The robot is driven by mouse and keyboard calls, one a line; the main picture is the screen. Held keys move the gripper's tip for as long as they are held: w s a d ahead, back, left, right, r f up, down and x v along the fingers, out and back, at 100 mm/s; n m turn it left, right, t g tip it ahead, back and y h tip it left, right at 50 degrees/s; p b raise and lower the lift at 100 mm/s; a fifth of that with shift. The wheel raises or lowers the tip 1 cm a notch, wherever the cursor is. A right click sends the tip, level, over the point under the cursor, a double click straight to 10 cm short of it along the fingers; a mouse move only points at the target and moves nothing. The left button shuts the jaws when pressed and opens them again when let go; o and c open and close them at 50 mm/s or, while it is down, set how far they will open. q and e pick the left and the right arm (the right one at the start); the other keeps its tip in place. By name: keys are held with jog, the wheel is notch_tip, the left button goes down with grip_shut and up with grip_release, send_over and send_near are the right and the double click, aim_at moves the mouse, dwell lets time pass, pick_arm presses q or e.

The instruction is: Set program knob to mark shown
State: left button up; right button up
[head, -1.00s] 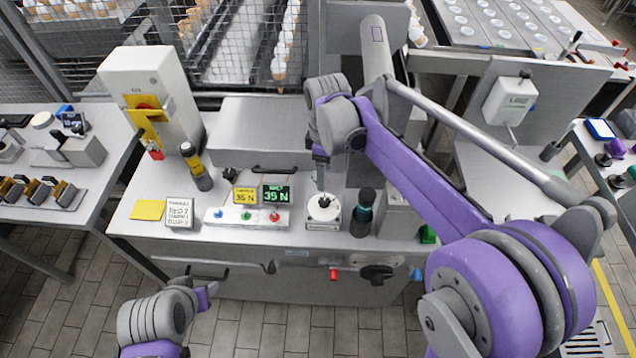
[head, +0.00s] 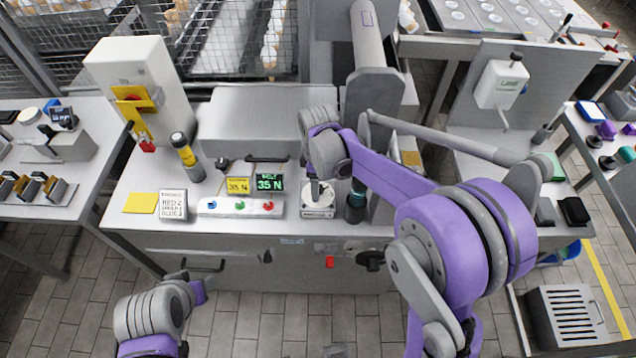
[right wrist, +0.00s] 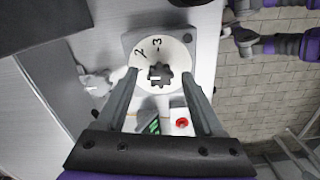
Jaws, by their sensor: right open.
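The program knob (right wrist: 160,74) is a dark, lobed knob in the middle of a round white dial, with a short white line on its left part. The marks 2 and 3 show on the dial; the rest is hidden or unreadable. In the head view the dial unit (head: 318,211) stands near the bench's front edge. My right gripper (right wrist: 159,78) is open, its fingers on either side of the knob; contact cannot be told. A white card (head: 173,204) carries printed lines, the top one seemingly RED 2. My left gripper (head: 198,290) is low at left, its jaws unclear.
A white strip (head: 225,208) with blue, green and red lamps lies left of the dial; the red lamp (right wrist: 181,122) looks bright in the wrist view. Two small displays (head: 269,183) stand behind it. A dark bottle-like object (head: 355,203) stands close right of the dial.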

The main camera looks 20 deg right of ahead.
grip_shut()
pick_arm(q)
jog(key=shift+s+f, duration=0.1)
jog(key=shift+f, duration=0.1)
pick_arm(e)
jog(key=shift+m, duration=0.4)
jog(key=m+b, duration=0.1)
jog(key=m, duration=0.2)
jog(key=shift+m, duration=0.3)
jog(key=m+b, duration=0.1)
jog(key=m, duration=0.3)
jog(key=shift+m, duration=0.3)
jog(key=m+b, duration=0.1)
jog(key=m, duration=0.3)
pick_arm(q)
jog(key=shift+s+f, duration=0.2)
jog(key=shift+f, duration=0.5)
jog(key=shift+s+f, duration=0.2)
jog(key=shift+f, duration=0.5)
jog(key=shift+s+f, duration=0.2)
jog(key=shift+f, duration=0.5)
pick_arm(e)
jog(key=shift+m, duration=2.5)
